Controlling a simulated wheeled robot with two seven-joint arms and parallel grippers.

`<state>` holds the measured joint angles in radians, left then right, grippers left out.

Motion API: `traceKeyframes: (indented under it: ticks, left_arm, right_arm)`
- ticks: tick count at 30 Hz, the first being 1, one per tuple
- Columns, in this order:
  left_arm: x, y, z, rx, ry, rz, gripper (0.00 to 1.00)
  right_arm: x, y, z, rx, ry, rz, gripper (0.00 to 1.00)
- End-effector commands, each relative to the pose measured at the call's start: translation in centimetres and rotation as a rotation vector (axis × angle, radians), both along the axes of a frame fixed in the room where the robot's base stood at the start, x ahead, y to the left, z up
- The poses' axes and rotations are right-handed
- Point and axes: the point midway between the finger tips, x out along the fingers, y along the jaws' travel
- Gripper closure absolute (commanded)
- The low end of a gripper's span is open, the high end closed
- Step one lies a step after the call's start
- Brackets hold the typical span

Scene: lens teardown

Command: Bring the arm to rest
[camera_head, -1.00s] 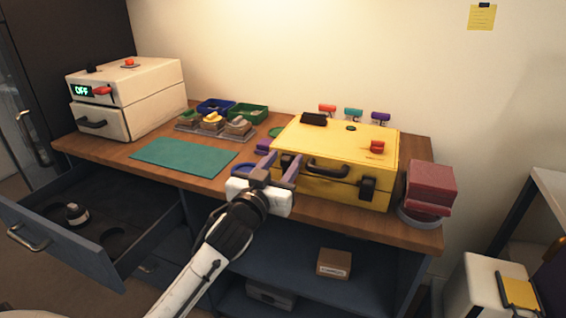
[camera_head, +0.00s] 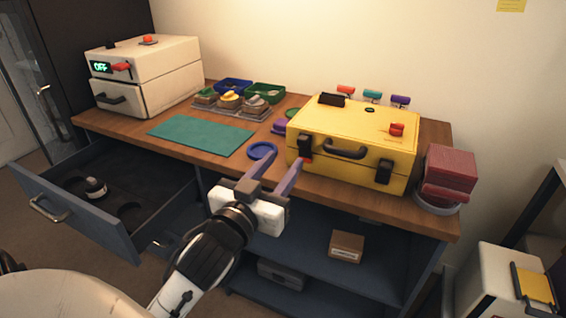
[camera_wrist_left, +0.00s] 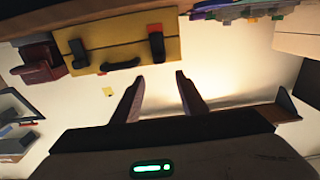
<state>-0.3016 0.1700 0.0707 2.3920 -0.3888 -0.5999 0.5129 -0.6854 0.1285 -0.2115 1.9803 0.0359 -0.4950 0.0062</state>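My left gripper (camera_head: 272,178) is in front of the workbench's front edge, left of the yellow case and near the blue ring in the picture. Its two purple-grey fingers are apart with nothing between them. The fingers also show apart and empty in the left wrist view (camera_wrist_left: 156,88). My left arm comes up from the bottom of the head view. My right gripper is not in view.
A blue ring (camera_head: 262,150) lies near the front edge beside a green mat (camera_head: 200,135). An open drawer (camera_head: 110,195) holds a small dark round part (camera_head: 96,188).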

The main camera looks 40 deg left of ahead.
Motion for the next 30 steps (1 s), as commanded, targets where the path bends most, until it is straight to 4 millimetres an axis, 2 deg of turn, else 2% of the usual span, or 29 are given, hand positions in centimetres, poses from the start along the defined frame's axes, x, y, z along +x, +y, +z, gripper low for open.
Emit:
traceKeyframes:
  ticks: [11, 14, 17, 20, 22, 24, 27, 30]
  left_arm:
    - [0.0, 0.0, 0.0, 0.0, 0.0, 0.0, 0.61]
    - [0.1, -0.3, -1.0, 0.0, 0.022, -0.01, 0.61]
    - [-0.1, -1.6, -4.4, -0.001, 0.099, -0.046, 0.61]
    - [-1.0, -4.0, -10.3, -0.004, 0.227, -0.112, 0.61]
    - [-2.4, -6.1, -15.1, -0.009, 0.33, -0.169, 0.61]
    - [-4.4, -8.3, -19.7, -0.018, 0.431, -0.227, 0.61]
    - [-8.0, -11.3, -25.4, -0.034, 0.56, -0.307, 0.61]
    - [-11.7, -13.9, -29.8, -0.05, 0.664, -0.375, 0.61]
  right_arm:
    - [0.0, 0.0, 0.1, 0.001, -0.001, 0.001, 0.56]
    - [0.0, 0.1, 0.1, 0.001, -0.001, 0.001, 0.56]
    - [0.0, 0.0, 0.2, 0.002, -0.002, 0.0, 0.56]
    - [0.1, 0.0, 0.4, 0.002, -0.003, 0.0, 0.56]
    - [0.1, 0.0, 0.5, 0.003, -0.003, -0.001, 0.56]
    - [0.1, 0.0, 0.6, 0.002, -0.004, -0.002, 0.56]
    - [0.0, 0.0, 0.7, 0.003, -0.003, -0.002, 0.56]
    - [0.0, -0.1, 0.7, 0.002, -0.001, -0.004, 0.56]
